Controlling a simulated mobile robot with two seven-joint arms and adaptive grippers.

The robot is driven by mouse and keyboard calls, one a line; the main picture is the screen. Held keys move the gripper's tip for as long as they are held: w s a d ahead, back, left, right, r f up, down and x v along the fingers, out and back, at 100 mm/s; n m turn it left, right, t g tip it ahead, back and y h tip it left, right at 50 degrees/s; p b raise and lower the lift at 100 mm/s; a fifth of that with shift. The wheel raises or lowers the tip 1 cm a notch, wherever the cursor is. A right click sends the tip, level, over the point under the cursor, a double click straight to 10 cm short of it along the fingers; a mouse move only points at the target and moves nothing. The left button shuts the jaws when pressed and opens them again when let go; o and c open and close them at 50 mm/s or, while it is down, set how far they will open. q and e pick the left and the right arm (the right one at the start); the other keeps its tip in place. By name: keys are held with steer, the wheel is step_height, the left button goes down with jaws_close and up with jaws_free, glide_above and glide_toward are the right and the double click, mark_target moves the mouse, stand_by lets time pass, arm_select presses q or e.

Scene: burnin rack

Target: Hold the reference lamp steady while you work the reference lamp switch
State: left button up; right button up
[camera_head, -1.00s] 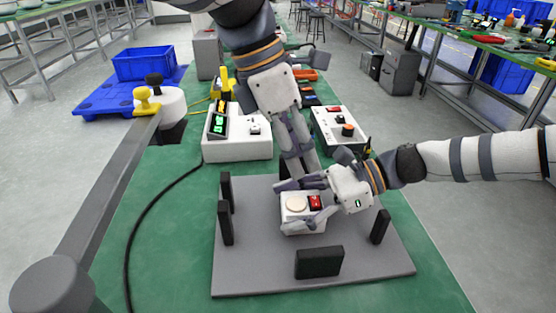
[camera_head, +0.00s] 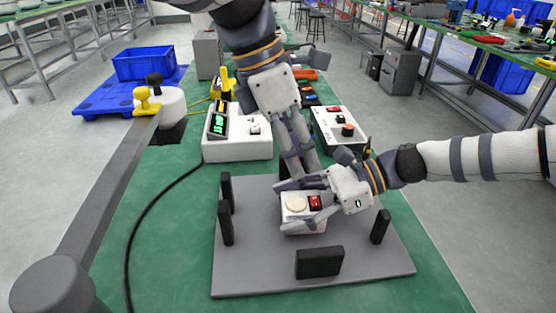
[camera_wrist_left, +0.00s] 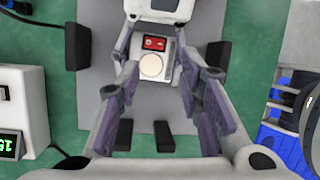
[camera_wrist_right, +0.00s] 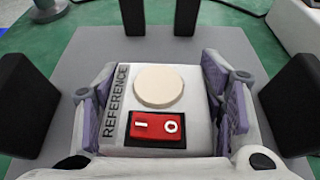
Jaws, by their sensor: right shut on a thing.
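The reference lamp (camera_head: 297,203) is a small white box marked REFERENCE with a round cream disc, standing on a grey board (camera_head: 240,275). It also shows in the right wrist view (camera_wrist_right: 158,87). Its red reference lamp switch (camera_wrist_right: 157,127), marked I and O, sits beside the disc; which side is pressed I cannot tell. My right gripper (camera_head: 297,206) is shut on the lamp box, one finger on each side. My left gripper (camera_wrist_left: 160,65) points down above the lamp, fingers spread apart and empty, with lamp and switch between them in the left wrist view.
Black upright blocks (camera_head: 320,262) stand on the board around the lamp. Behind it are a white box with a green display (camera_head: 237,148) and another switch box (camera_head: 338,130). A black cable (camera_head: 132,225) runs along the left of the green table.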

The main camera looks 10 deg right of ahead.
arm_select(q)
steer(key=shift+c, duration=1.4)
steer(key=shift+s+d+r+m, duration=0.1)
steer(key=shift+d+m, duration=0.2)
steer(key=shift+d, duration=0.05)
steer(key=c, duration=0.4)
steer(key=d+m+h, duration=0.1)
steer(key=s+d+r+m+h, duration=0.1)
steer(key=d, duration=0.1)
steer(key=s+d+r+m+h, duration=0.1)
steer(key=d+m, duration=0.1)
steer(key=shift+r+t, duration=0.2)
steer(key=shift+t, duration=0.1)
jaws_close()
steer(key=w+d+r+m+t+h, duration=0.35)
steer(key=d+m+t, duration=0.3)
steer(key=d, duration=0.45)
steer(key=s+a+m+y, duration=0.4)
steer(key=a+y, duration=0.1)
steer(key=a, duration=0.1)
steer(key=s+a+f+m+t+y, duration=0.1)
steer(key=s+a+m+y, duration=0.3)
steer(key=a+m+y, duration=0.1)
steer(key=shift+s+a+f, duration=0.25)
steer(key=shift+a, duration=0.6)
